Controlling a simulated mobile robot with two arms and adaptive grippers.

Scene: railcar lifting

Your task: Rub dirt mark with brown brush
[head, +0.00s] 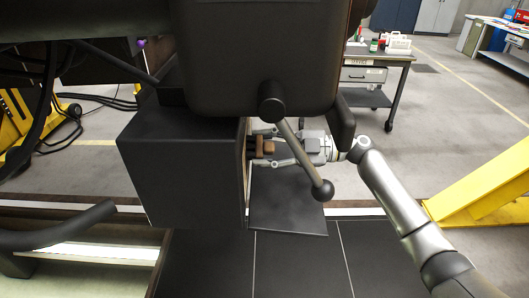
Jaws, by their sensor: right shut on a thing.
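My right gripper (263,147) reaches in from the right, behind a hanging lever, and is shut on the brown brush (266,147). The brush points left, with its dark bristle end close to the right side of a black box (180,165). I cannot tell whether the bristles touch that side. I cannot make out a dirt mark; the box's right side is seen almost edge-on. My left gripper is not in view.
A dark seat-like block (230,60) hangs above, and a lever with a ball knob (322,191) crosses in front of my right gripper. A yellow frame (490,190) stands at right. A workbench (380,58) stands behind, with open floor around it.

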